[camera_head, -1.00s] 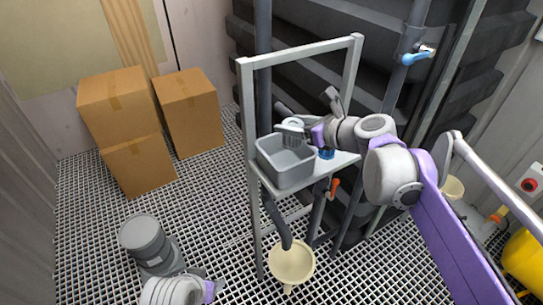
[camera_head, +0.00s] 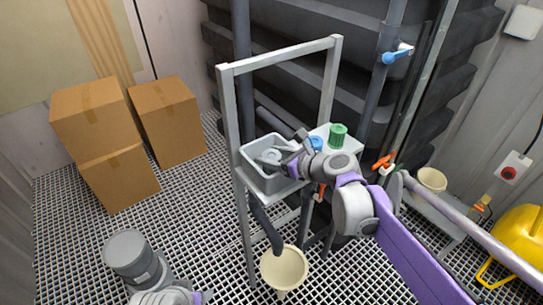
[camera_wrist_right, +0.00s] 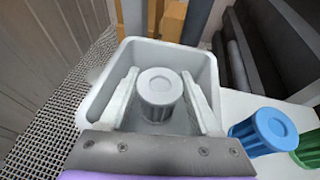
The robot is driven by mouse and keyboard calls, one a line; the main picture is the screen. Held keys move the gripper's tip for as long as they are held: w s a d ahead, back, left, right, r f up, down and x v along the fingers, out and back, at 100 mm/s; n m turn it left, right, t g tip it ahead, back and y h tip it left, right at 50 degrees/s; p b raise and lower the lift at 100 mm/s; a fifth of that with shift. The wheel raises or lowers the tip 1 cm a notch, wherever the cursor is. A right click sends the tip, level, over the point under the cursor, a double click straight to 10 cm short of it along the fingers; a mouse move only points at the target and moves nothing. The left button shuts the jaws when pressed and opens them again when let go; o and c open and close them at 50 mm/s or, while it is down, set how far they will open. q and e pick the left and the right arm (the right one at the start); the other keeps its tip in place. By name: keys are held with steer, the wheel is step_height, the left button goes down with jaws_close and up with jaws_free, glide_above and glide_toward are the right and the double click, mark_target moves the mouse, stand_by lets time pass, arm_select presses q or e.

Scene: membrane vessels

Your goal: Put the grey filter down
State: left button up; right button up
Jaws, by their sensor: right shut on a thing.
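The grey filter (camera_head: 270,155) is a ribbed cylinder with a round cap. It is inside the grey bin (camera_head: 268,183) on the stand's shelf. My right gripper (camera_head: 277,155) reaches down into the bin and is shut on the filter. In the right wrist view, its fingers (camera_wrist_right: 160,85) flank the grey filter (camera_wrist_right: 160,92), which is upright within the walls of the bin (camera_wrist_right: 98,105). Whether its underside touches the bin floor is hidden.
A blue filter (camera_head: 315,143) and a green filter (camera_head: 338,134) stand on the shelf right of the bin. The stand's frame (camera_head: 229,120) rises around the shelf. A cream funnel (camera_head: 284,268) is below.

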steer(key=shift+f, duration=0.2)
steer(key=o, duration=1.1)
